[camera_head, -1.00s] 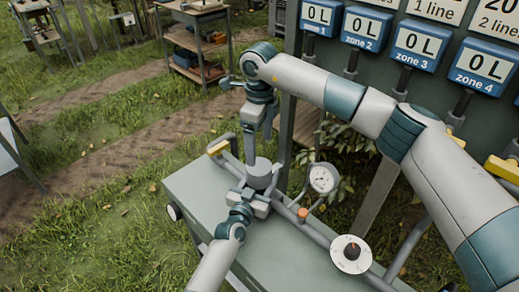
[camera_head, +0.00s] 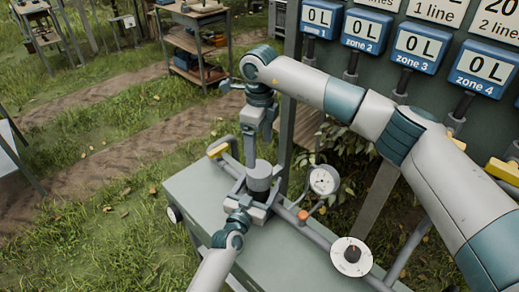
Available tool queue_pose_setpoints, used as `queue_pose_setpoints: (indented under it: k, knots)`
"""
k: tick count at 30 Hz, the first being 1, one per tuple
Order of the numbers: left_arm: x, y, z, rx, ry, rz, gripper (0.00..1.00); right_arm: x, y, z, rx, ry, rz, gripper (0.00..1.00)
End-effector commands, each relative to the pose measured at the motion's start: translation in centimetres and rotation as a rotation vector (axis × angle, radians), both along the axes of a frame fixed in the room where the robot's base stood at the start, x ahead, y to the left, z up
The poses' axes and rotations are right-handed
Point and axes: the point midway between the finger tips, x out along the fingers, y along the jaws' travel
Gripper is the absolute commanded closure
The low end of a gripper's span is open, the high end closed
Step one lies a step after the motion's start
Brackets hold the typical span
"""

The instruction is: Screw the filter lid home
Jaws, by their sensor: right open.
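The filter, a grey upright cylinder (camera_head: 259,184) with a round grey top, stands in the pipe line over the green-grey bench (camera_head: 205,190). My right arm reaches over from the right, and its gripper (camera_head: 260,150) points down at the filter's top. It is open, with its fingers spread about the top; I cannot tell whether they touch it. My left gripper (camera_head: 250,206) comes up from below, against the front of the filter's lower part. Its fingertips are partly hidden, so its closure is unclear. I cannot make out the seam between lid and body.
A round pressure gauge (camera_head: 323,180) stands right of the filter. Blue zone meters (camera_head: 417,47) hang on the panel behind. Grass lies open to the left.

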Motion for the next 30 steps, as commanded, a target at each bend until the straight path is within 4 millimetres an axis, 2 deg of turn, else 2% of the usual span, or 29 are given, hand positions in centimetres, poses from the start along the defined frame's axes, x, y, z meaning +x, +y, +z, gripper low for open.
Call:
queue_pose_setpoints:
  k: [21,30]
  knots:
    - [-12.2,5.2,-0.2,0.002,0.002,0.001,0.24,0.0,0.0,-1.8,0.000,0.000,0.000,0.17]
    - [-14.4,6.1,-0.1,0.002,0.001,0.002,0.24,0.0,0.0,-2.1,0.000,0.000,0.000,0.17]
